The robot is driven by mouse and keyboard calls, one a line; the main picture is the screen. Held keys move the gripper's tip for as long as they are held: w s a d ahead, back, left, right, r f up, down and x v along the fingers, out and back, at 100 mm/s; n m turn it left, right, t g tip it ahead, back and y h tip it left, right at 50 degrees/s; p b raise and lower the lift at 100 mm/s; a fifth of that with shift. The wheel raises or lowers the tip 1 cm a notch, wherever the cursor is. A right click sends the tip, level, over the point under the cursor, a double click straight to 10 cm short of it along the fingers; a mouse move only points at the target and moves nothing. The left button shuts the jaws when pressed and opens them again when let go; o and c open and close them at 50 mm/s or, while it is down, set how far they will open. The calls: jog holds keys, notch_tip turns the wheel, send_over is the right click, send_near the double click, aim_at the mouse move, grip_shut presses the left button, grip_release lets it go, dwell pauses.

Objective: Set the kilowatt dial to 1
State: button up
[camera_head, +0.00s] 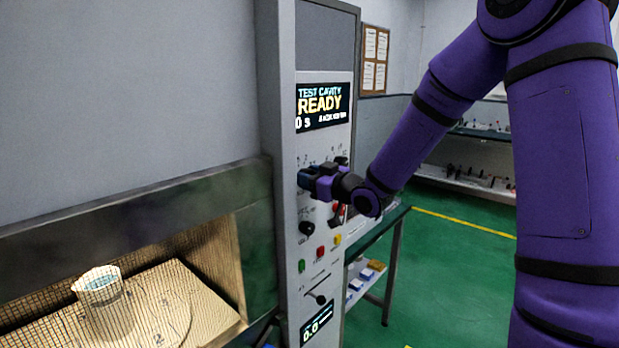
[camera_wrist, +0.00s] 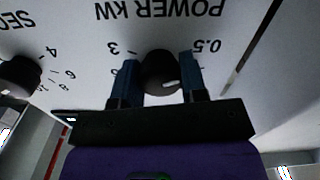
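The kilowatt dial (camera_wrist: 160,72) is a round black knob under the upside-down lettering POWER KW in the wrist view. Its white pointer mark slants toward the lower right of that view. The label 3 is to its left and 0.5 to its right; other labels are hidden by my gripper. My gripper (camera_wrist: 160,78) has one blue finger on each side of the knob, and both appear to touch it. In the head view my gripper (camera_head: 316,180) is at the control panel (camera_head: 325,150) and hides the dial.
A SEC dial (camera_wrist: 20,75) sits to the left in the wrist view. In the head view a lower black knob (camera_head: 307,228), coloured buttons (camera_head: 320,252) and a lever (camera_head: 318,297) are below. A screen (camera_head: 322,105) reads READY. A beaker (camera_head: 102,300) stands in the cavity.

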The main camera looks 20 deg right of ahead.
jog(key=shift+c, duration=0.9)
jog(key=shift+m, duration=0.3)
jog(key=m, duration=0.4)
jog(key=shift+m, duration=2)
jog(key=o, duration=0.9)
jog(key=shift+o, duration=0.2)
jog(key=shift+s, duration=0.1)
